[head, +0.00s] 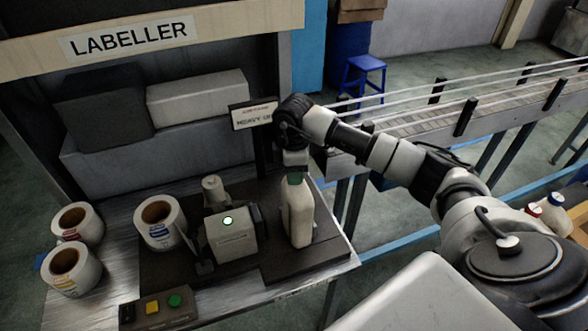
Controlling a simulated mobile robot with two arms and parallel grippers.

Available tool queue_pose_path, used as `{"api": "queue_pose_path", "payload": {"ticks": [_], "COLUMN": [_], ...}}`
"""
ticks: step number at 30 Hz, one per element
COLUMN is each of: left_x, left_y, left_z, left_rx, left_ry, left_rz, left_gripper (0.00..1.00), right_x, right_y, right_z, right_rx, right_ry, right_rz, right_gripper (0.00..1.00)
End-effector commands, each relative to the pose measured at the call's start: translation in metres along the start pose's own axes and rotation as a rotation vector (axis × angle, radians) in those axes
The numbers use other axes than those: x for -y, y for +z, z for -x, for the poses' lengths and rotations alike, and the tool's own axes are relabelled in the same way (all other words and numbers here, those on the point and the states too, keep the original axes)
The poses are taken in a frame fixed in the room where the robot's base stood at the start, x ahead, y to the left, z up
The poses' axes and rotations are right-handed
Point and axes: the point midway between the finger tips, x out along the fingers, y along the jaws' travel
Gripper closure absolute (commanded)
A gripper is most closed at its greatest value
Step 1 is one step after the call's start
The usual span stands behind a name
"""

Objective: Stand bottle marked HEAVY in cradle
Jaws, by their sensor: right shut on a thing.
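My right gripper (295,168) reaches down from above and is shut on the bottle's capped top. The bottle's base is at a dark block or plate (310,258), which appears to be the cradle; I cannot tell if the base is fully seated. No HEAVY marking is readable on the side of the bottle that shows. My left gripper is not in view.
A grey labeller unit (232,240) with a lit lamp stands just left of the bottle. Several label rolls (160,222) stand further left. A button box (158,308) is at the front. A small sign (254,115) is behind, and a conveyor (440,112) runs at the right.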

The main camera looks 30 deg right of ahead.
Motion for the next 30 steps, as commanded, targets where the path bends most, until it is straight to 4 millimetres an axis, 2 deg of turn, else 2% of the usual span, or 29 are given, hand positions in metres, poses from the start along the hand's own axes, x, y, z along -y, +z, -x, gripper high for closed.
{"api": "queue_pose_path", "payload": {"ticks": [8, 9, 14, 20, 26, 30], "left_x": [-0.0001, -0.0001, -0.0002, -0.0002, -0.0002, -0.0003], "left_y": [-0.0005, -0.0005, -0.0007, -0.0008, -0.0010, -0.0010], "left_z": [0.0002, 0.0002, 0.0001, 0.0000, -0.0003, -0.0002], "left_rx": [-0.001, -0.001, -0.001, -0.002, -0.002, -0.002], "left_ry": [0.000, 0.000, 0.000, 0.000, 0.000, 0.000], "left_rz": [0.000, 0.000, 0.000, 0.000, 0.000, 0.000], "left_gripper": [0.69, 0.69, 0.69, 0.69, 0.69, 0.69], "right_x": [-0.0007, -0.0007, -0.0004, -0.0002, 0.0004, 0.0002], "right_y": [-0.0005, -0.0005, -0.0004, -0.0002, 0.0001, -0.0001], "right_z": [0.0014, 0.0014, 0.0009, 0.0001, -0.0016, -0.0010], "right_rx": [-0.003, -0.003, -0.002, -0.001, 0.001, 0.000], "right_ry": [0.003, 0.003, 0.002, 0.001, -0.001, -0.001], "right_rz": [0.000, 0.000, 0.000, 0.000, 0.000, 0.000], "right_gripper": [1.00, 0.58, 0.34, 0.31, 0.02, 0.02]}}
